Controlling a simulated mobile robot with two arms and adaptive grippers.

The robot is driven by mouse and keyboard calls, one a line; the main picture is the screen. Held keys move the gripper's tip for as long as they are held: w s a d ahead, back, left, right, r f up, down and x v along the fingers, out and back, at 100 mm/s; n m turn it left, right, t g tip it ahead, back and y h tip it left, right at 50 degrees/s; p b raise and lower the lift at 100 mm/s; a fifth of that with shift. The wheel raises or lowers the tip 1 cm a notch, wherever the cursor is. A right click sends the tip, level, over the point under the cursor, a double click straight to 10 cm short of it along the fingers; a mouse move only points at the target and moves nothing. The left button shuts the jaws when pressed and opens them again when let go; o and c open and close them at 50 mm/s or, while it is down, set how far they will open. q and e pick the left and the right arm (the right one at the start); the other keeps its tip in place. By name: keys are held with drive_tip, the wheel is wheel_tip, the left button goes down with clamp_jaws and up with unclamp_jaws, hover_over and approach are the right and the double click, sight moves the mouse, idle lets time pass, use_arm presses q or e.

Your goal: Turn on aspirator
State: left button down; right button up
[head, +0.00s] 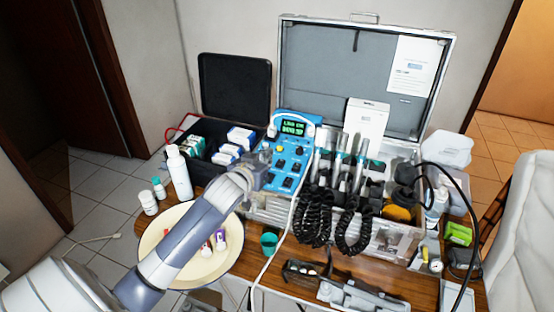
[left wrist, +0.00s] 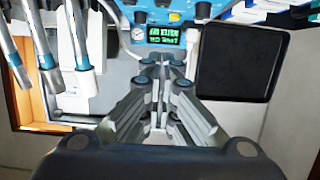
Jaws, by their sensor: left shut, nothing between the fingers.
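The aspirator's blue control panel (head: 287,160) stands upright at the left end of the open metal case, with a lit green display (head: 292,127) and several dark switches and knobs. My left gripper (head: 266,172) is in front of the panel's lower left part and hides some of it. In the left wrist view the gripper (left wrist: 163,66) is shut and empty. Its fingertips point toward the panel (left wrist: 156,15), whose display (left wrist: 166,35) appears upside down just beyond them. I cannot tell whether the fingertips touch the panel. My right gripper is not in view.
Handpieces with black coiled hoses (head: 313,217) stand right of the panel. A round cream tray (head: 165,226) with small bottles lies under my left arm. A white bottle (head: 179,172) and a teal cup (head: 268,242) stand nearby. A white cable runs down the front.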

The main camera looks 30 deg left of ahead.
use_arm(q)
drive_tip(key=p, duration=0.1)
hover_over(280, 162)
drive_tip(key=s, duration=0.3)
drive_tip(key=f, duration=0.3)
drive_tip(key=shift+w+d, duration=0.15)
drive_tip(key=shift+d, duration=0.15)
wheel_tip(280, 162, down, 3)
drive_tip(key=shift+r+p, duration=0.2)
drive_tip(key=shift+p, duration=0.25)
drive_tip(key=shift+f, duration=0.75)
